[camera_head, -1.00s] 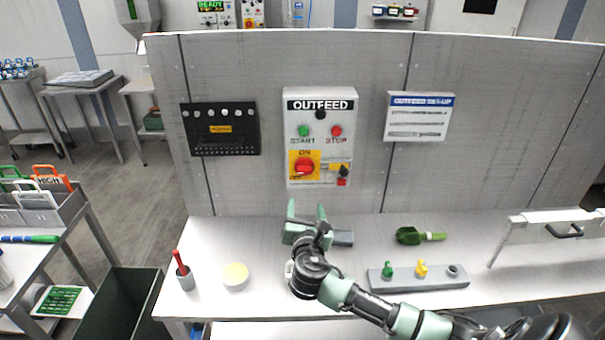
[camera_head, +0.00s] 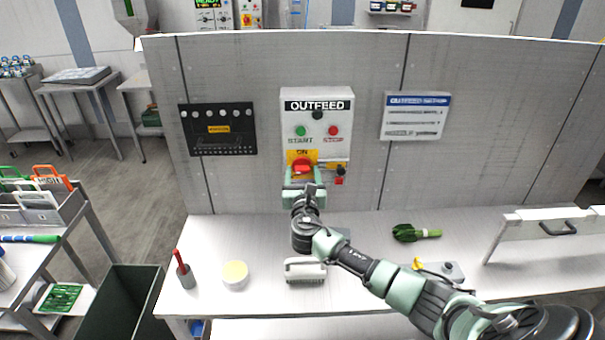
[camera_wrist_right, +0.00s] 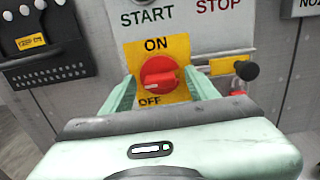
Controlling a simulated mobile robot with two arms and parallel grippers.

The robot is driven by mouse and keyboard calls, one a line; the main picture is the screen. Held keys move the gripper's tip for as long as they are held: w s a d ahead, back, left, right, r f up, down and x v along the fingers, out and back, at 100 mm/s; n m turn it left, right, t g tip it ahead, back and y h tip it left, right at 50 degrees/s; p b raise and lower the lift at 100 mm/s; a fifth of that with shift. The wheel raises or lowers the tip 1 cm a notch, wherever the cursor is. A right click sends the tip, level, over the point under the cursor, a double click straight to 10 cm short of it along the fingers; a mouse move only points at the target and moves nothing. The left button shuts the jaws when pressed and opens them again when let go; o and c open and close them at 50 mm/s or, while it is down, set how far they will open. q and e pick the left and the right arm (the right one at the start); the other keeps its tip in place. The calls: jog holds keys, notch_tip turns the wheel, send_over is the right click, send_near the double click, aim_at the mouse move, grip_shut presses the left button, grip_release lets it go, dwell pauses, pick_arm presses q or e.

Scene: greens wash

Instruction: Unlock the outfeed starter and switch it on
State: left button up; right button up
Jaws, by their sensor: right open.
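The outfeed starter (camera_head: 317,110) is a white box on the grey upright panel, with a green START button (camera_head: 300,131) and a red STOP button (camera_head: 333,131). Its red rotary knob (camera_wrist_right: 158,75) sits on a yellow ON/OFF plate (camera_wrist_right: 176,46), its white mark towards the left. A black knob (camera_wrist_right: 247,70) and a small red part (camera_wrist_right: 237,87) are right of it; I cannot tell whether that is a lock. My right gripper (camera_head: 303,175) is open in front of the knob, its fingers (camera_wrist_right: 162,88) to either side; contact is unclear. My left gripper is not in view.
A black board (camera_head: 218,128) hangs left of the starter and a paper sign (camera_head: 415,116) right. My right arm covers part of a grey block.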

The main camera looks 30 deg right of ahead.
jog(key=shift+c, duration=0.3)
grip_shut()
jog(key=shift+f, duration=0.1)
jog(key=m+b, duration=0.2)
jog(key=m, duration=0.1)
jog(key=shift+f+m, duration=0.1)
jog(key=shift+m, duration=0.2)
jog(key=m+b, duration=0.3)
jog(key=m, duration=0.2)
jog(key=shift+s+d+m+b, duration=0.1)
jog(key=shift+d+m+b, duration=0.05)
jog(key=shift+m+b, duration=0.2)
jog(key=m+b, duration=0.2)
jog(key=m, duration=0.2)
jog(key=shift+f+b, duration=0.1)
jog(key=shift+b, duration=0.2)
jog(key=m+b, duration=0.2)
jog(key=m, duration=0.2)
jog(key=shift+m, duration=0.55)
